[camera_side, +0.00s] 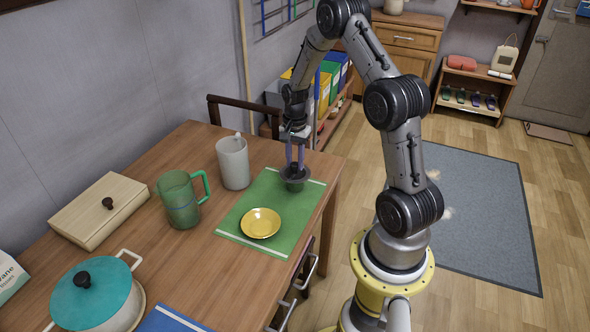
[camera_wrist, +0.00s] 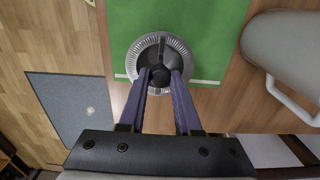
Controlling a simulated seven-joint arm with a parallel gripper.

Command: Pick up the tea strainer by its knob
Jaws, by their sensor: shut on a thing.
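The tea strainer (camera_side: 295,183) is a dark round piece with a grey rim, at the far end of the green mat (camera_side: 240,218). In the wrist view the strainer (camera_wrist: 183,52) shows a ribbed metal rim and a black knob in its middle. My gripper (camera_side: 295,163) points down from above it, and its two purple fingers (camera_wrist: 160,78) are shut on the black knob. I cannot tell whether the strainer touches the mat or is slightly above it.
A yellow saucer (camera_side: 260,223) lies on the mat nearer the camera. A grey-white mug (camera_side: 233,163) and a green glass mug (camera_side: 180,200) stand left of the mat. A wooden box (camera_side: 88,222) and a teal-lidded pot (camera_side: 92,296) are farther left. The table's edge runs close by on the right.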

